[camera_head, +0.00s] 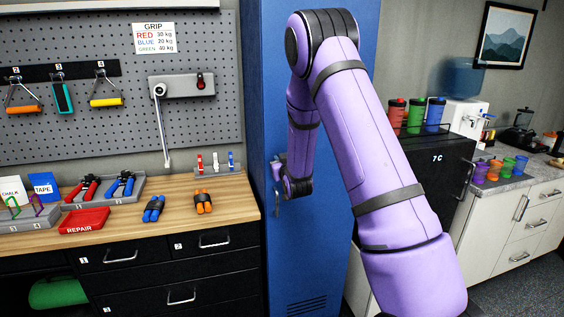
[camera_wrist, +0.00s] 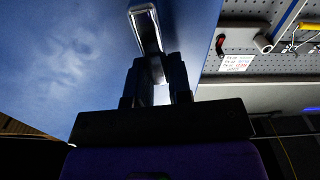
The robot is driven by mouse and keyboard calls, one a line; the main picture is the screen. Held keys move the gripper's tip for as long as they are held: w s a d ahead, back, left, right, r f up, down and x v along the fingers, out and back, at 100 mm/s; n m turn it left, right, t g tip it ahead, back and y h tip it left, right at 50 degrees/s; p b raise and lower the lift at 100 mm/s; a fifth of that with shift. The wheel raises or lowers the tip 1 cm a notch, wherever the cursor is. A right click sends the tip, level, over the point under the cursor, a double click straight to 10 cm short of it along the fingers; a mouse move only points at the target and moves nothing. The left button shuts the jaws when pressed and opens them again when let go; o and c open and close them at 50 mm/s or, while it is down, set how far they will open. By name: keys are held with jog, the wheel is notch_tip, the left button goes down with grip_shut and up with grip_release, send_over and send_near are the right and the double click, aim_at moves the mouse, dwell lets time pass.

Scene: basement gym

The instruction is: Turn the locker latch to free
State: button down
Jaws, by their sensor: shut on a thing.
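The blue locker (camera_head: 340,250) stands in the middle of the head view, partly hidden behind my purple arm. Its metal latch (camera_wrist: 147,30) shows in the wrist view as a bright silver bar against the blue door. My gripper (camera_wrist: 157,72) is shut on the latch, with a dark finger on each side of the bar's lower end. In the head view my gripper (camera_head: 277,172) is at the locker's left part, small and partly hidden by my wrist. The latch's exact angle on the door is hard to tell there.
Left of the locker, a wooden workbench (camera_head: 130,222) holds trays and hand grips. A pegboard (camera_head: 120,120) with a grey lever fixture (camera_head: 182,87) is behind it. Right of the locker stand a black cabinet (camera_head: 440,175) and a counter with cups. Floor shows at lower right.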

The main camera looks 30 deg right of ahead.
jog(key=shift+w+a+f+n, duration=0.1)
jog(key=shift+a+f+n, duration=0.35)
jog(key=shift+n, duration=2.2)
jog(key=shift+w+a+f+n, duration=0.15)
jog(key=shift+a+f+n, duration=0.25)
jog(key=shift+n, duration=2.3)
jog(key=shift+w+a+f+n, duration=0.1)
jog(key=shift+a+f+n, duration=0.35)
jog(key=shift+n, duration=2.2)
jog(key=shift+d+f, duration=0.1)
jog(key=shift+d, duration=0.05)
jog(key=c, duration=1)
grip_release()
jog(key=shift+c, duration=0.2)
jog(key=shift+s, duration=0.1)
jog(key=v, duration=1)
jog(key=shift+s, duration=0.3)
